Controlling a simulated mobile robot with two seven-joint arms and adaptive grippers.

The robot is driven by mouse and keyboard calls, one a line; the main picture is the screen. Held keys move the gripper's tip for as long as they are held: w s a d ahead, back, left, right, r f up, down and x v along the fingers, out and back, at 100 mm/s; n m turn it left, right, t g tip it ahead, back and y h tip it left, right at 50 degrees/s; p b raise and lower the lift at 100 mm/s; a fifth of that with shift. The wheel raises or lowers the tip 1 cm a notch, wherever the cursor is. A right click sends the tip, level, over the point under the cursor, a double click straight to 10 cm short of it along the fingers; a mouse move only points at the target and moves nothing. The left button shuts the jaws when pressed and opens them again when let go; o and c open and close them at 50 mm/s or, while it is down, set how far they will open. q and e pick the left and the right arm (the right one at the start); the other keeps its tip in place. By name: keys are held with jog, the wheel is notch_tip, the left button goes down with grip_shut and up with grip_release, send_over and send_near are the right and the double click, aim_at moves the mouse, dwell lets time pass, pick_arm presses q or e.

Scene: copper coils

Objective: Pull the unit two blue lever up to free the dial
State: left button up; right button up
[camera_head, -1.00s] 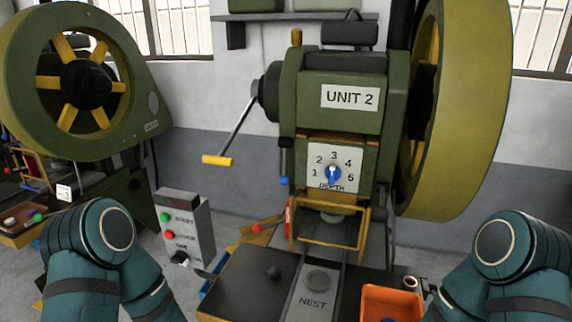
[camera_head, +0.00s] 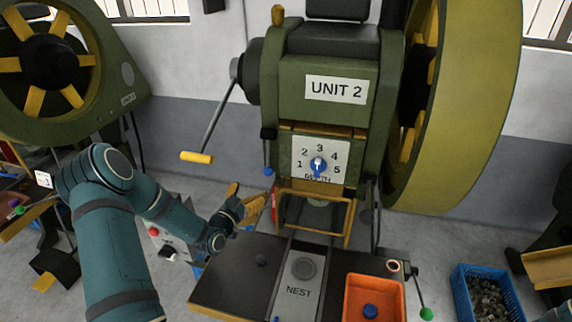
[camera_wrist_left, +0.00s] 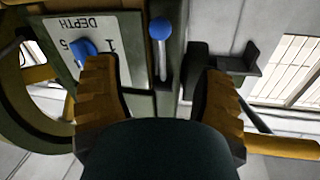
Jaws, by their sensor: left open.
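The blue lever is a thin rod with a blue ball knob (camera_head: 268,171), on the left of the Unit 2 press (camera_head: 330,88), beside the dial plate. The dial (camera_head: 318,167) is a blue pointer knob on a white plate numbered 1 to 5. My left gripper (camera_head: 244,198), with yellow fingers, is open just left of and below the lever knob. In the left wrist view the lever knob (camera_wrist_left: 160,28) shows beyond and between the two spread fingers (camera_wrist_left: 160,72), apparently untouched. The dial (camera_wrist_left: 86,48) is partly behind one finger there. My right gripper is out of view.
A yellow-handled crank (camera_head: 197,157) sticks out left of the press. A yellow guard frame (camera_head: 316,215) stands below the dial. The nest plate (camera_head: 299,290), an orange bin (camera_head: 350,300) and a blue crate (camera_head: 487,293) are lower down. A control box (camera_head: 165,240) stands partly behind my arm.

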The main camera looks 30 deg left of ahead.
aim_at(266, 174)
pick_arm(q)
jog(key=w, duration=0.9)
jog(key=w+p, duration=0.1)
jog(key=w, duration=0.3)
jog(key=shift+w+a, duration=0.15)
jog(key=shift+a, duration=0.1)
jog(key=shift+c, duration=0.2)
jog(key=shift+f, duration=0.1)
grip_shut()
